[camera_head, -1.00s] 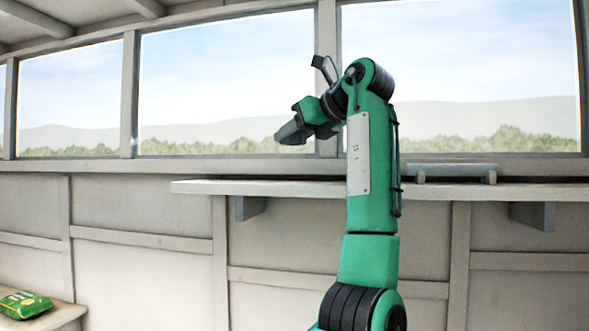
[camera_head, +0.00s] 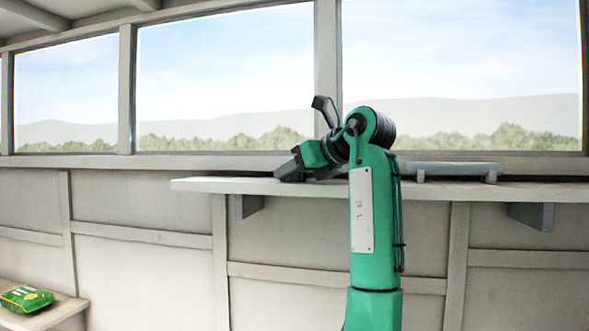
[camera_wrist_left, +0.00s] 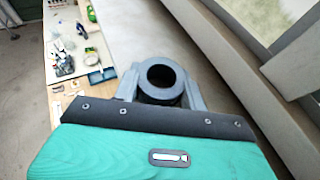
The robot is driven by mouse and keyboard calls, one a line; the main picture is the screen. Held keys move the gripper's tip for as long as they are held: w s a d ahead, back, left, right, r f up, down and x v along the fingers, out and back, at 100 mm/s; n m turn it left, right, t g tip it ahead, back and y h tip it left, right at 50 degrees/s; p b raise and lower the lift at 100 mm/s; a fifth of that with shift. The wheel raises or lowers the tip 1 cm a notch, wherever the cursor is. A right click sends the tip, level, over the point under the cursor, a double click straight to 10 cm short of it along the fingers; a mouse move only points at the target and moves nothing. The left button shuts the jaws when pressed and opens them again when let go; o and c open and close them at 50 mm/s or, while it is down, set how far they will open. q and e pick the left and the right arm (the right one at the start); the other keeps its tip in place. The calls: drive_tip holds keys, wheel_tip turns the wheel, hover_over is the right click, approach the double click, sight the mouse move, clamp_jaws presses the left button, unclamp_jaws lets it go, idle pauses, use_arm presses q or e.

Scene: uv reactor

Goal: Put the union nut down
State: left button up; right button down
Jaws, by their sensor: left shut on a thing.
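The union nut (camera_wrist_left: 162,77) is a dark grey ring with a round hole, seen in the left wrist view. My left gripper (camera_head: 288,172) is shut on it, with one grey finger on each side of the ring. In the head view the gripper points left, low in front of the window and just above the line of the wall shelf (camera_head: 205,185). The nut cannot be made out apart from the dark fingertips there. Whether it touches the shelf cannot be told. My right gripper is not in view.
A grey flat object (camera_head: 455,171) stands on the shelf at the right. The shelf's left end looks bare. A green packet (camera_head: 26,298) lies on a low bench at lower left. The left wrist view shows a worktop (camera_wrist_left: 118,42) with several small items.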

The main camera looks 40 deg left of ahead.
use_arm(q)
drive_tip(key=shift+s, duration=0.1)
drive_tip(key=o, duration=0.6)
drive_tip(key=shift+f, duration=0.2)
drive_tip(key=o, duration=0.4)
drive_tip(key=shift+o, duration=0.2)
drive_tip(key=shift+r, duration=0.15)
drive_tip(key=shift+d+r, duration=0.1)
drive_tip(key=shift+d, duration=0.05)
drive_tip(key=b+v, duration=0.6)
drive_tip(key=v, duration=0.5)
drive_tip(key=shift+d+r, duration=0.15)
drive_tip(key=shift+d, duration=0.25)
